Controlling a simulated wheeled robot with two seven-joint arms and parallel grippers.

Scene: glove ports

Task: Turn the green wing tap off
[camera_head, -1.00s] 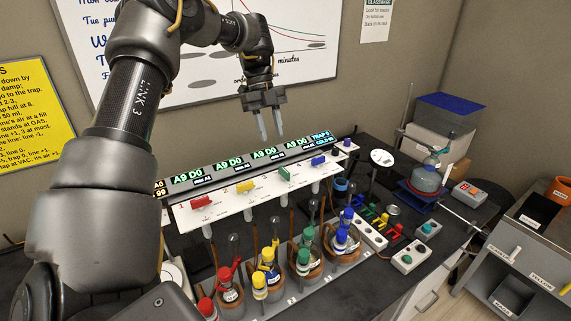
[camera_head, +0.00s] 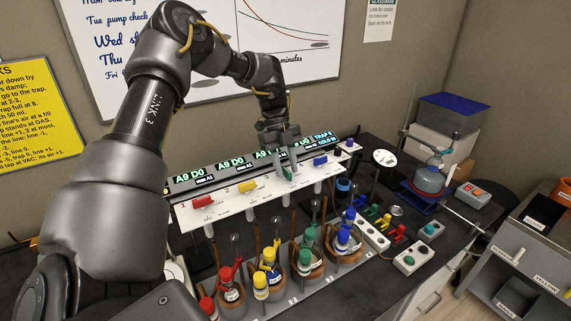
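The green wing tap (camera_head: 290,173) is on the white front of the long panel, between the yellow tap (camera_head: 247,187) and the blue tap (camera_head: 320,161). My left gripper (camera_head: 284,165) points down at the green tap, with its fingers apart around it. The fingers partly hide the tap, and I cannot tell whether they touch it. My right gripper is not in view.
A red tap (camera_head: 203,202) is at the panel's left end. Lit displays (camera_head: 230,164) run along the panel top. Below stand several flasks with coloured caps (camera_head: 268,256). A switch box (camera_head: 412,257) sits at right on the dark bench.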

